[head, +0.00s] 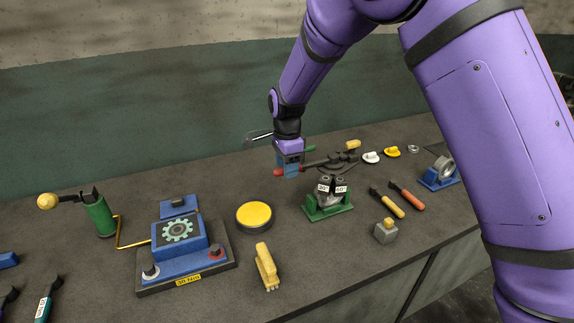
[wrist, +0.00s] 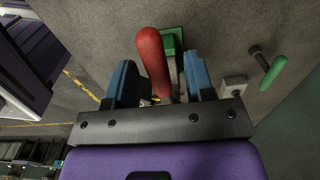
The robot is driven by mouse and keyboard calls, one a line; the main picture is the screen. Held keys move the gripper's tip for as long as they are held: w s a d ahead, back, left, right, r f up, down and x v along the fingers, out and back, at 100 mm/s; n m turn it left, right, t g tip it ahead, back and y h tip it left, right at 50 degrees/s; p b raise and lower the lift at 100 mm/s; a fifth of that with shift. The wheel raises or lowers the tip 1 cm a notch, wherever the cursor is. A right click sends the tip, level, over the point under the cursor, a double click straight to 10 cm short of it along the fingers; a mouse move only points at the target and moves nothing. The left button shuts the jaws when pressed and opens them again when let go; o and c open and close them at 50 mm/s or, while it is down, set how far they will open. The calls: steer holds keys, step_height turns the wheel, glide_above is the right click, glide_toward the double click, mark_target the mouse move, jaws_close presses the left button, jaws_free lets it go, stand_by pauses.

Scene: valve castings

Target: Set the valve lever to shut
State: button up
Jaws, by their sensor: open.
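My gripper (head: 289,168) is open, with blue fingers, above the back of the bench. A red handle (wrist: 152,62) lies between the two fingers in the wrist view, with gaps on both sides. Its red end (head: 278,172) also shows beside the fingers in the head view. The handle appears to belong to the dark lever (head: 322,162) reaching left from the grey valve on a green base (head: 328,207). My fingers hide part of the handle.
A green handle (head: 309,149) stands just behind my gripper; it also shows in the wrist view (wrist: 272,73). A yellow round lid (head: 254,215), yellow brush (head: 266,266), grey block (head: 386,233) and blue gear device (head: 180,240) stand around. Bench between lid and valve is clear.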

step_height(320, 180, up, 11)
stand_by(0.5)
steer(key=shift+f, duration=0.1)
steer(key=s+d+r+n+t+y, duration=0.1)
steer(key=s+d+r+n, duration=0.2)
steer(key=s+d+r, duration=0.5)
steer(key=s+d+r+n+t, duration=0.1)
steer(key=s+d+r+n, duration=0.2)
steer(key=s+d+r, duration=0.55)
steer(key=s+d+f+n+t, duration=0.1)
steer(key=s+d+n, duration=0.3)
steer(key=s, duration=0.5)
steer(key=s+d+f+n+t+h, duration=0.1)
steer(key=s+d+f+n+t, duration=0.1)
steer(key=s+d, duration=0.6)
steer(key=shift+s+n, duration=0.8)
steer(key=shift+n, duration=0.1)
